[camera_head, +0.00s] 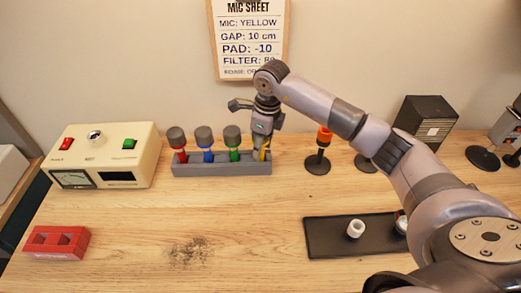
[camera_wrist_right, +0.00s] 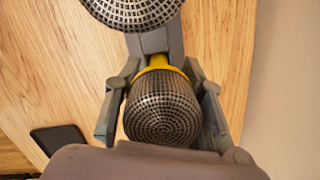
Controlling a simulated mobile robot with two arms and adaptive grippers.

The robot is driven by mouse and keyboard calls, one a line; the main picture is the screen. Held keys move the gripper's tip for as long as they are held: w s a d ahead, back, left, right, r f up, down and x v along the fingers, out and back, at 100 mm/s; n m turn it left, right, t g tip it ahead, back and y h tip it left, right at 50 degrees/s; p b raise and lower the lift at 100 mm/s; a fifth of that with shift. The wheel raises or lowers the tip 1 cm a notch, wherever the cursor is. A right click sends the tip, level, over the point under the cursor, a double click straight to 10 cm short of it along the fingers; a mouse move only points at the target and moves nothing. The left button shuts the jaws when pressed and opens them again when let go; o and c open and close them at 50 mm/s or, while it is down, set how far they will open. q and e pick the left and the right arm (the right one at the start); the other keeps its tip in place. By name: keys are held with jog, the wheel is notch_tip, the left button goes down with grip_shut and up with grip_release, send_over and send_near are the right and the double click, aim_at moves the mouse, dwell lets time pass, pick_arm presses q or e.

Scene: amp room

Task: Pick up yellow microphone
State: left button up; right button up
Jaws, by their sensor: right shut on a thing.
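The yellow microphone (camera_head: 265,153) stands upright at the right end of a grey rack (camera_head: 222,169), mostly hidden by my right gripper (camera_head: 262,138) in the head view. In the right wrist view, its round mesh head (camera_wrist_right: 163,108) and yellow collar show between the fingers of my right gripper (camera_wrist_right: 163,115), which is shut on it. Its lower end is hidden, so I cannot tell whether it is still seated in the rack. My left gripper is not in view.
Red (camera_head: 177,143), blue (camera_head: 205,143) and green (camera_head: 233,143) microphones stand in the rack close by on the left. An orange-collared stand (camera_head: 319,152) is to the right. A cream console (camera_head: 106,157) and red block (camera_head: 57,243) are left.

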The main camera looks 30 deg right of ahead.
grip_shut()
jog(key=shift+r, duration=0.15)
jog(key=shift+w+r, duration=0.1)
jog(key=shift+r, duration=0.5)
notch_tip(320, 180, up, 13)
jog(key=b, duration=0.3)
jog(key=shift+r, duration=2.85)
